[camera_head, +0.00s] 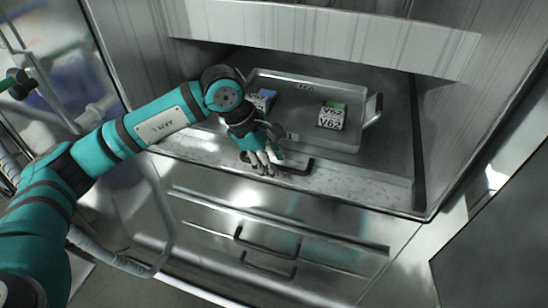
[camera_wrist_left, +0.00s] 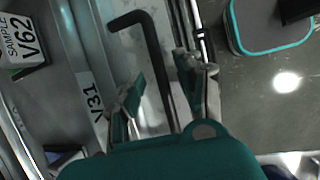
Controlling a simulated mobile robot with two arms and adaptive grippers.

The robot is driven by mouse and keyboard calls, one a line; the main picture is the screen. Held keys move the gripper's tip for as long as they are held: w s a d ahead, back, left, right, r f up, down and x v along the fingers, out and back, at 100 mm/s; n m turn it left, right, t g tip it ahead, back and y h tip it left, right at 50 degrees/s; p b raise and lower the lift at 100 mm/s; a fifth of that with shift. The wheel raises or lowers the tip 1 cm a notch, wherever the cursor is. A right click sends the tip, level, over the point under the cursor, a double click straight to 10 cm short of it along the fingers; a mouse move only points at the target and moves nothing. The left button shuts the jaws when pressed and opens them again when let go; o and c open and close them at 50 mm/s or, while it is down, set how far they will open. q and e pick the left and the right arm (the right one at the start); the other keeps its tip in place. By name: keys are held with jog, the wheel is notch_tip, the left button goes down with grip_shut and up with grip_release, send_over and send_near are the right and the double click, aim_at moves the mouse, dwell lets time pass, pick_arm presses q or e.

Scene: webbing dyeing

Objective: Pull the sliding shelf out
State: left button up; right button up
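The sliding shelf (camera_head: 385,178) is a grey metal ledge inside the open cabinet bay, with a black handle (camera_head: 300,168) on its front edge. My left gripper (camera_head: 264,164) is at the left part of this handle. In the left wrist view the black handle (camera_wrist_left: 153,60) runs between the two separated fingers of my left gripper (camera_wrist_left: 163,88). Gaps show between the bar and the fingers, so the gripper looks open around it. The lower end of the handle is hidden behind the gripper's teal body. My right gripper is not in view.
A metal tray (camera_head: 352,142) stands on the shelf, holding a V62 sample box (camera_head: 331,118) and a blue-topped box (camera_head: 262,98). Closed drawers with black handles (camera_head: 266,243) are below. Cabinet walls flank the bay. A metal rail frame (camera_head: 165,235) stands at left.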

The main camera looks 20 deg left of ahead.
pick_arm(q)
grip_shut()
dwell(0.4)
